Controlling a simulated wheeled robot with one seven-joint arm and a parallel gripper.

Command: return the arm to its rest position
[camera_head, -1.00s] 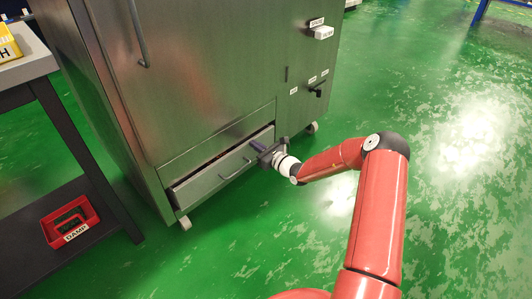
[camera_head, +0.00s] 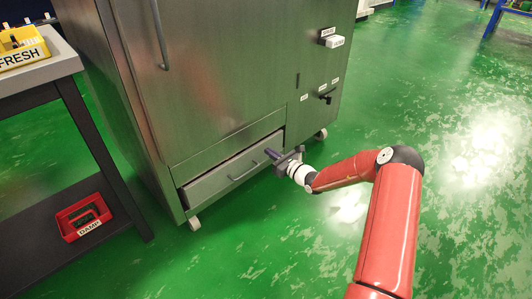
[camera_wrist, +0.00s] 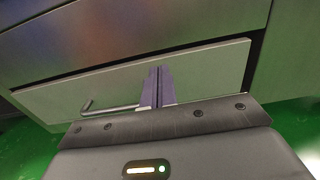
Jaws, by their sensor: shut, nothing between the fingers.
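My gripper (camera_head: 270,153) is shut and empty, at the end of my red arm, in front of the right part of a low drawer (camera_head: 215,183) in the steel cabinet. The drawer stands slightly open, with a dark gap along its top edge. In the wrist view my gripper's purple fingers (camera_wrist: 157,86) are together, in front of the drawer face (camera_wrist: 205,68). The drawer's bar handle (camera_wrist: 108,109) lies just left of the fingers; whether they touch it I cannot tell.
The steel cabinet (camera_head: 225,75) stands on casters. At the left, a table (camera_head: 50,67) holds a yellow tray (camera_head: 40,53) labelled FRESH. A red tray (camera_head: 70,232) labelled DAMP sits on its lower shelf. Green floor is clear at the right.

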